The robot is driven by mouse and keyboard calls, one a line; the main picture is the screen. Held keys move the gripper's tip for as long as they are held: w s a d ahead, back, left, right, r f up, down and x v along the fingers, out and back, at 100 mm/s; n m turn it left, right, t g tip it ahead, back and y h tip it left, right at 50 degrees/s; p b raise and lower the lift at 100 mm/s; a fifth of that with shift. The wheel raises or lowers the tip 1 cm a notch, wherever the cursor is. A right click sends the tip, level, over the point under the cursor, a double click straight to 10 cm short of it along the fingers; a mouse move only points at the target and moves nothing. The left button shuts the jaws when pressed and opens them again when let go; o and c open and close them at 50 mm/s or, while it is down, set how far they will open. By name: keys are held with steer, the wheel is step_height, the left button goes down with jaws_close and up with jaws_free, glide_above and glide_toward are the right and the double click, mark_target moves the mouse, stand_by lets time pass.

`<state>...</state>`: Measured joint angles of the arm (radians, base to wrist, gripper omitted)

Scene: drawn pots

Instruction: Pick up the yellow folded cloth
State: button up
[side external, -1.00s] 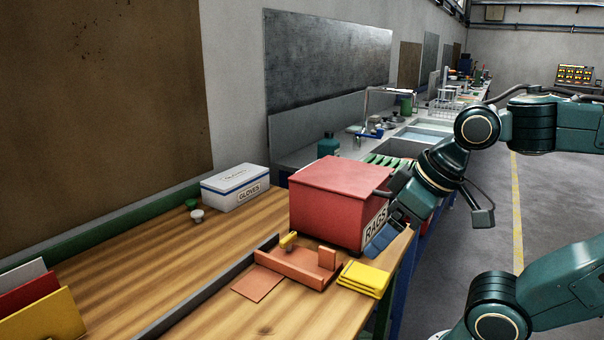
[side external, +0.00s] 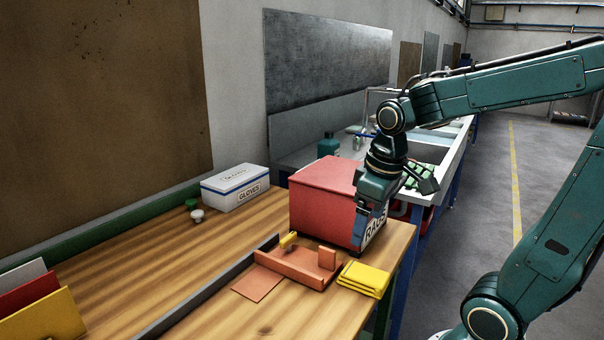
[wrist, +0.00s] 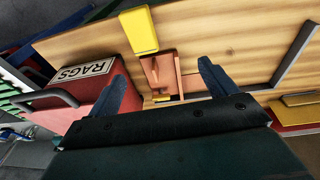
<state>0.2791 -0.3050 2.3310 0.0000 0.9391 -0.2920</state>
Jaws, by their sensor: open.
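The yellow folded cloth (side external: 364,279) lies flat on the wooden bench near its right edge, beside an orange tray (side external: 299,267). In the wrist view the cloth (wrist: 139,31) shows beyond the fingertips, above the tray (wrist: 160,75). My gripper (side external: 360,240) is in front of the red RAGS box (side external: 322,200), pointing down, above and behind the cloth and apart from it. In the wrist view its two blue fingers (wrist: 162,70) are spread wide with nothing between them in their grip.
The RAGS box stands close behind the cloth. A white GLOVES box (side external: 234,187) is at the back left. A grey divider strip (side external: 205,290) runs along the bench. An orange flat piece (side external: 258,284) lies left of the tray. The bench front near the cloth is clear.

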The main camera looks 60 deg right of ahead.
steer(key=g, duration=0.2)
glide_above(364, 272)
step_height(364, 272, down, 4)
steer(key=shift+r+y, duration=0.1)
steer(key=shift+y, duration=0.2)
steer(key=shift+f, duration=4.3)
steer(key=shift+f, duration=0.15)
steer(key=shift+f, duration=2.45)
steer(key=c, duration=1.2)
steer(key=shift+o, duration=0.2)
steer(key=shift+r, duration=0.15)
